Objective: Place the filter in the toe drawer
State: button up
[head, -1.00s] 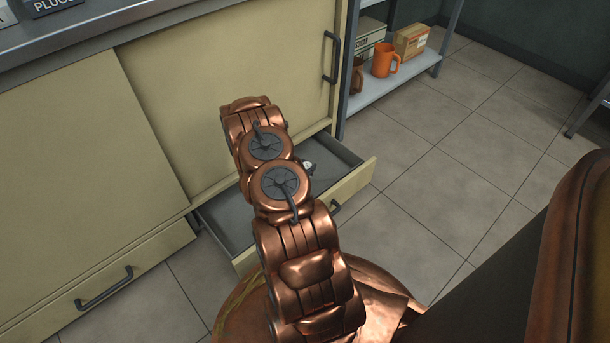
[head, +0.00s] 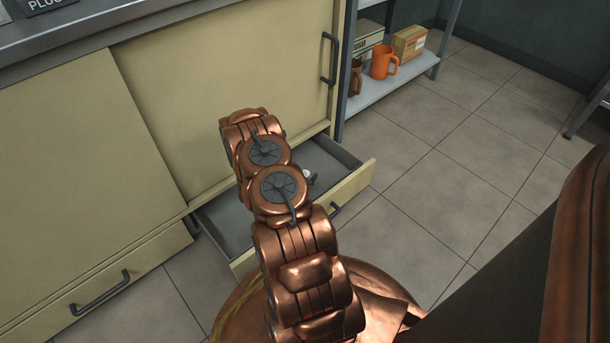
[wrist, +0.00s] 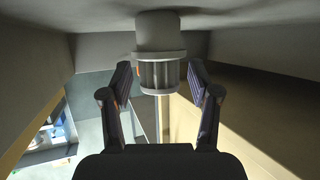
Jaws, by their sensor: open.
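The filter (wrist: 158,35), a pale cylinder with a ribbed dark section and a light rim, shows in the wrist view. Its pale end is against the grey drawer floor, with a shadow around it. My gripper (wrist: 161,78) is open, its two dark fingers on either side of the ribbed end with gaps visible. The toe drawer (head: 346,192) is pulled out at the cabinet's base in the head view.
A closed drawer with a dark handle (head: 100,292) is at lower left. Sliding cabinet doors (head: 225,95) rise behind the open drawer. A shelf (head: 405,82) with an orange mug (head: 382,63) and boxes stands to the right. The tiled floor (head: 440,180) is clear on the right.

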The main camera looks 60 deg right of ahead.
jog(key=shift+r, duration=0.1)
jog(key=shift+a+r, duration=0.15)
jog(key=shift+a, duration=0.05)
jog(key=p+v, duration=0.2)
jog(key=v, duration=0.3)
jog(key=shift+r+p, duration=0.1)
jog(key=shift+p, duration=0.25)
jog(key=shift+p+v, duration=0.3)
jog(key=shift+v, duration=0.7)
